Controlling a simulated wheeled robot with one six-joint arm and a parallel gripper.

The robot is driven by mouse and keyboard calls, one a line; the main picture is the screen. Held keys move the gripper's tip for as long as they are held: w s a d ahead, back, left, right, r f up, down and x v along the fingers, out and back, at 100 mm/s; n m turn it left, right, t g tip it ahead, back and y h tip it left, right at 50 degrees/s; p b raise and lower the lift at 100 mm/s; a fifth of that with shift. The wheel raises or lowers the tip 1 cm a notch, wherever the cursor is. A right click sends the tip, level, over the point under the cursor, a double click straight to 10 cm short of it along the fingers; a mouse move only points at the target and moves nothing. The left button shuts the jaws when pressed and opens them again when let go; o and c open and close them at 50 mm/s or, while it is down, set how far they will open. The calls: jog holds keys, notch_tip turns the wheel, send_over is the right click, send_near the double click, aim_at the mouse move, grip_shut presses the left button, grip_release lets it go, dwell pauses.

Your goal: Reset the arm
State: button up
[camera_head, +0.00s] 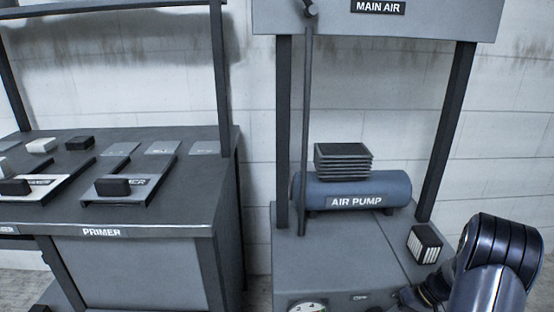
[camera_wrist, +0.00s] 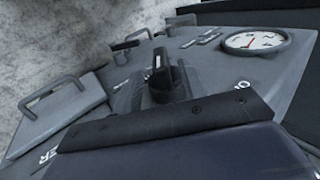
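My arm (camera_head: 495,265) reaches in from the lower right in the head view, beside the grey air pump stand (camera_head: 335,262). Its far end is cut off at the bottom edge, so the finger opening does not show there. In the wrist view, a dark upright piece (camera_wrist: 165,75) stands over a grey panel (camera_wrist: 215,75). I cannot tell whether it is my fingers or a knob on the panel. No held object can be made out.
The blue air pump (camera_head: 352,190) with a ribbed black bellows (camera_head: 343,162) sits on the stand. A dark rod (camera_head: 306,130) hangs from the MAIN AIR beam (camera_head: 430,22). A workbench (camera_head: 190,190) stands left. A gauge (camera_wrist: 255,41) and a handle (camera_wrist: 50,90) appear in the wrist view.

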jog(key=b+x, duration=0.1)
jog(key=x, duration=0.3)
jog(key=shift+d+f, duration=0.1)
jog(key=shift+r+h+p, duration=0.35)
jog(key=shift+h, duration=0.05)
jog(key=shift+r+h, duration=0.1)
jog(key=shift+h, duration=0.2)
jog(key=shift+a+h+p, duration=0.15)
jog(key=shift+h+p, duration=0.05)
jog(key=shift+h, duration=0.6)
jog(key=shift+a+h+p, duration=0.15)
jog(key=shift+h, duration=0.65)
jog(key=shift+s+a, duration=0.1)
